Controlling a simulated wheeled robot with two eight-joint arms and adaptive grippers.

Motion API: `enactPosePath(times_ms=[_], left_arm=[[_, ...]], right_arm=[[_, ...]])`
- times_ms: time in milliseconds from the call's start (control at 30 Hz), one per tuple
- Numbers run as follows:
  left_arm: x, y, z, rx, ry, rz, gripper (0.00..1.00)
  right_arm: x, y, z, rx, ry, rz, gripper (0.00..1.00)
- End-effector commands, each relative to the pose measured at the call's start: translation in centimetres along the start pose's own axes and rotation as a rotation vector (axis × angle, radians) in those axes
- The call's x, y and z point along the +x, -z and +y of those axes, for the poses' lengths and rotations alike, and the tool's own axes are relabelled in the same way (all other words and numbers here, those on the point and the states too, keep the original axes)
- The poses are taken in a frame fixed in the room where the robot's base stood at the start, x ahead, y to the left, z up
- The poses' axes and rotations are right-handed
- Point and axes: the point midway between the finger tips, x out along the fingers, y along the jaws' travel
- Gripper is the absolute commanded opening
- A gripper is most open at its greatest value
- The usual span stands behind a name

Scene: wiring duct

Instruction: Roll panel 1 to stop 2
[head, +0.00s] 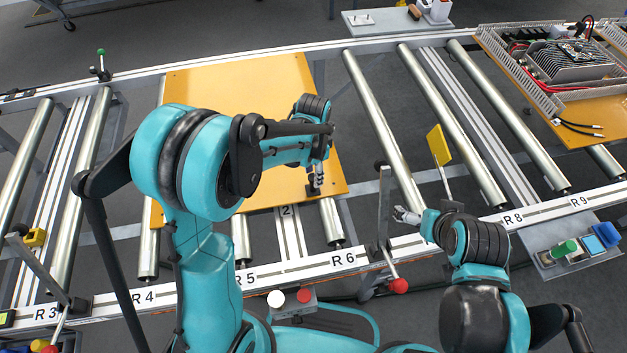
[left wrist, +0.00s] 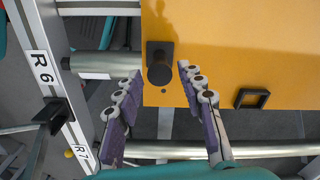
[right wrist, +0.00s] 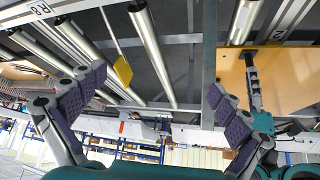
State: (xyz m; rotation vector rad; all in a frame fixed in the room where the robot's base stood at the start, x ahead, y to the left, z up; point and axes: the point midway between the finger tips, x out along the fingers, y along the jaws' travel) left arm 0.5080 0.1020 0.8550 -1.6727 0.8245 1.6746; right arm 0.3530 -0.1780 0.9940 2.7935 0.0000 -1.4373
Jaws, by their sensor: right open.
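A flat orange panel (head: 235,88) lies on the rollers between about R4 and R6; it also shows in the left wrist view (left wrist: 240,45) and the right wrist view (right wrist: 285,80). A black knob (left wrist: 160,62) stands near its edge. My left gripper (head: 314,186) is at the panel's near right corner. In the left wrist view its open fingers (left wrist: 155,88) lie either side of the knob, with gaps.
A grey upright plate (head: 385,205) with a red-ball lever (head: 397,286) stands right of the panel, near R6. A yellow flag (head: 438,145) stands further right. Bare rollers (head: 385,125) lie between. A second panel (head: 545,110) carrying electronics is at the far right.

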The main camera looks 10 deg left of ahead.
Motion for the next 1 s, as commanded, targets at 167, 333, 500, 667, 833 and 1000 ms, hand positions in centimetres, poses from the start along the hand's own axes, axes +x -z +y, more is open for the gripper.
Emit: enactPosePath(times_ms=[167, 333, 500, 667, 833, 1000], left_arm=[[2.6, 0.0, 0.0, -0.001, 0.0, 0.0, 0.39], [3.2, 0.0, 0.0, -0.002, 0.001, 0.001, 0.39], [3.1, 0.0, 0.0, -0.002, 0.001, 0.001, 0.39], [3.1, 0.0, 0.0, -0.002, 0.001, 0.001, 0.07], [3.1, 0.0, 0.0, -0.002, 0.001, 0.001, 0.0], [3.1, 0.0, 0.0, -0.002, 0.001, 0.001, 0.0]], right_arm=[[1.0, -0.7, 0.0, 0.0, 0.0, 0.0, 1.0], [1.1, -0.8, 0.0, 0.0, 0.0, 0.0, 1.0], [1.1, -0.7, 0.0, 0.0, 0.0, 0.0, 1.0], [1.1, -0.7, 0.0, 0.0, 0.0, 0.0, 1.0], [1.1, -0.7, 0.0, 0.0, 0.0, 0.0, 1.0], [1.1, -0.8, 0.0, 0.0, 0.0, 0.0, 1.0]])
